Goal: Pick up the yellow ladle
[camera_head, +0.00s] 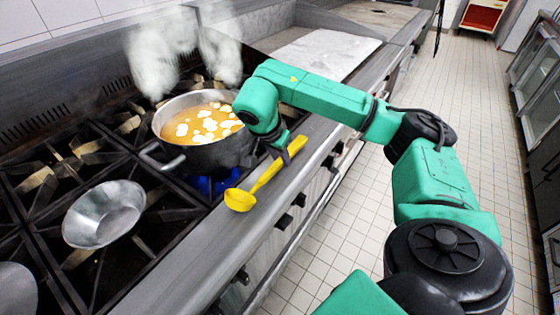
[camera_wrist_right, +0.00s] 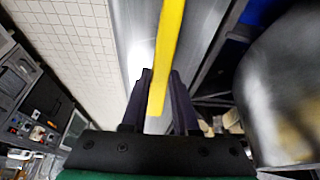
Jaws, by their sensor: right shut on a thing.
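The yellow ladle (camera_head: 240,200) is over the steel front ledge of the stove in the head view, its bowl toward the lower left and its handle running up to the right. My right gripper (camera_head: 286,158) is shut on the handle near its upper end. In the right wrist view the yellow handle (camera_wrist_right: 168,55) runs between the two dark fingers (camera_wrist_right: 160,100). I cannot tell whether the ladle touches the ledge or is held just above it. My left gripper is not in view.
A steaming pot of orange soup with white pieces (camera_head: 172,157) stands on a lit burner with blue flame, close left of the gripper. An empty metal bowl (camera_head: 103,213) sits on the grates. The front ledge (camera_head: 222,245) is clear below the ladle.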

